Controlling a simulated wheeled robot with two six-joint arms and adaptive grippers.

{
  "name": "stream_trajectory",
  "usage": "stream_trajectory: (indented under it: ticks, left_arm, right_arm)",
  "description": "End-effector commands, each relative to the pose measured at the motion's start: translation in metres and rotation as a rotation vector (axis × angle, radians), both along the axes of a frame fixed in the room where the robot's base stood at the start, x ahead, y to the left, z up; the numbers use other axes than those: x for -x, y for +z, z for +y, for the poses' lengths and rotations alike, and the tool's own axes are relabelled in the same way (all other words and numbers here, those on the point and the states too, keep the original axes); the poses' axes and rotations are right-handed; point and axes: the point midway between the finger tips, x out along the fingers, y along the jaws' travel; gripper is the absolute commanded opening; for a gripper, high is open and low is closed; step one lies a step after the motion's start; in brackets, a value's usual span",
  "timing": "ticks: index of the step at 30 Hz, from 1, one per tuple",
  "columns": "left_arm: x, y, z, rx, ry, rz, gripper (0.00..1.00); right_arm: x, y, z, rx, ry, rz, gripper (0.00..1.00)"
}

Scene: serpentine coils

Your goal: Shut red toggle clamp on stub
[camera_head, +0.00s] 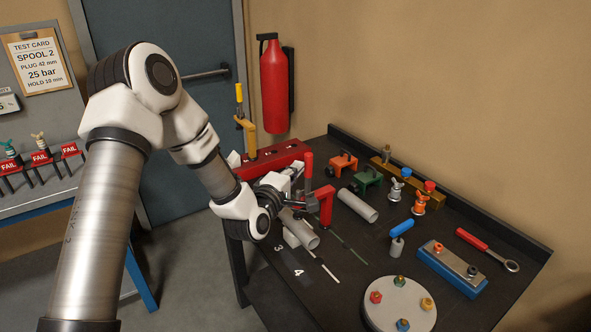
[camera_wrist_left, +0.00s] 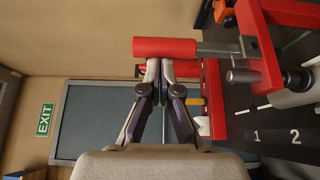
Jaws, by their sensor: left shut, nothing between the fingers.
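The red toggle clamp (camera_head: 325,204) stands on the dark bench in the head view, its red handle (camera_head: 308,164) upright. In the left wrist view the red handle (camera_wrist_left: 165,48) lies across the picture on a grey lever (camera_wrist_left: 218,49). A grey stub (camera_wrist_left: 294,96) shows at the right edge, beside the clamp's black tip; whether they touch is unclear. My left gripper (camera_head: 296,172) is shut and empty beside the handle. In the left wrist view its closed fingertips (camera_wrist_left: 159,66) are right by the handle's side; contact cannot be told. My right gripper is not in view.
A red manifold (camera_head: 270,160) carries a yellow clamp (camera_head: 247,135) with an upright handle. A round plate (camera_head: 400,290) with coloured knobs is nearer.

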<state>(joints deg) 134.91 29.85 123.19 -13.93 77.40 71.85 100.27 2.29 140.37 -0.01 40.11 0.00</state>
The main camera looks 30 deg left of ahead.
Motion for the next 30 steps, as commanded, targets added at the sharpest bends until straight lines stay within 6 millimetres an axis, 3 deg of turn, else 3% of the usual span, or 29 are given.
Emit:
stream_trajectory:
  ticks: [11, 21, 27, 30]
  left_arm:
    - [-0.01, 0.009, -0.005, -0.042, -0.001, 0.094, 0.0]
    - [-0.036, 0.016, -0.016, -0.146, -0.002, 0.343, 0.0]
    - [-0.055, 0.011, -0.023, -0.218, -0.001, 0.517, 0.0]
    - [-0.063, 0.005, -0.026, -0.216, -0.001, 0.517, 0.0]
  right_arm:
    - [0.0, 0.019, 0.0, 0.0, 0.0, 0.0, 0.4]
    - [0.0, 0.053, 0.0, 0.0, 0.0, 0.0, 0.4]
    - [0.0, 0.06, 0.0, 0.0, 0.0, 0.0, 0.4]
    - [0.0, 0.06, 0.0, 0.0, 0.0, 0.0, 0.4]
